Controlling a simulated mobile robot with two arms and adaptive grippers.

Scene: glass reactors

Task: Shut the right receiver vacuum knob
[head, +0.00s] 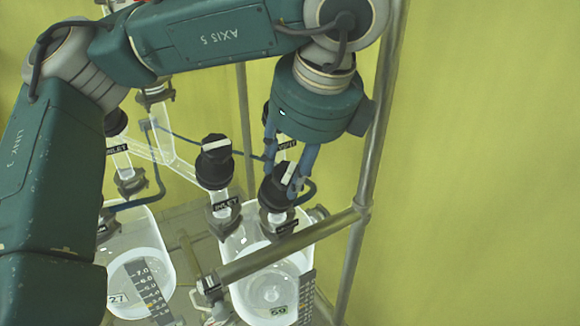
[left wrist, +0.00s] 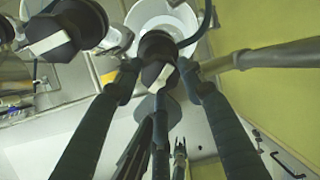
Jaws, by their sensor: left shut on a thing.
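The right receiver (head: 240,262) is a clear vessel at the lower middle of the head view. Its right-hand knob (head: 275,196) is black with a pale bar across its top; the label below it is too small to read. My left gripper (head: 283,170) comes down from above and is shut on this knob, its fingers partly covering it. In the left wrist view the knob (left wrist: 156,48) shows between the fingertips of my left gripper (left wrist: 158,72), with the pale bar slanted. My right gripper does not clearly show.
The black INLET knob (head: 216,162) stands close to the left of the held knob. A label behind the fingers is partly hidden. A metal rail (head: 285,248) crosses in front of the receiver to an upright post (head: 375,150). Another receiver (head: 135,250) stands at left. The far right is clear.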

